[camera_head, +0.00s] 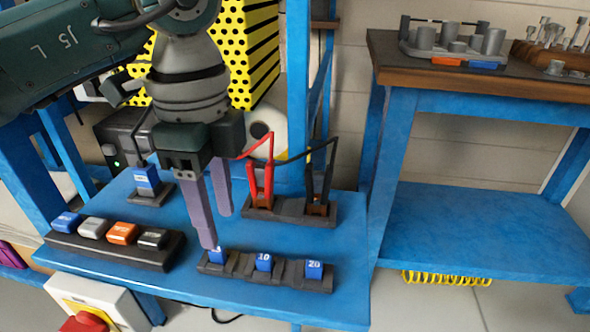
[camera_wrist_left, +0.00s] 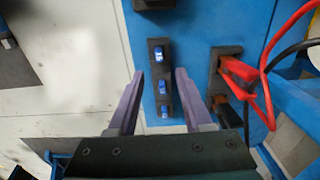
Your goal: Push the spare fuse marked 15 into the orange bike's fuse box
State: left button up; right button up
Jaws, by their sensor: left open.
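A dark rack (camera_head: 290,283) on the blue table holds three blue fuses. The middle fuse (camera_head: 264,262) reads 10 and the right fuse (camera_head: 314,269) reads 20. The left fuse (camera_head: 217,257) is partly hidden by a finger, and its number cannot be read fully. My left gripper (camera_head: 215,231) is open and empty, pointing down over the rack's left end. In the left wrist view, its spread fingers (camera_wrist_left: 158,72) lie either side of the rack in the picture, with fuses (camera_wrist_left: 162,87) showing between them. My right gripper, the orange bike and its fuse box cannot be made out.
A black tray (camera_head: 115,257) of coloured blocks stands left of the rack. A small holder with a blue piece (camera_head: 146,180) is behind it. Red (camera_head: 262,188) and black clamps with cables stand behind the rack. A wooden-topped bench (camera_head: 480,82) is at right.

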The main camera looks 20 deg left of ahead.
aim_at(219, 250)
pick_arm(q)
jog(key=shift+f, duration=0.2)
jog(key=f, duration=0.1)
jog(key=f+b, duration=0.1)
jog(key=f, duration=0.3)
jog(key=shift+s+a, duration=0.1)
jog(key=shift+a, duration=0.2)
grip_shut()
dwell(0.4)
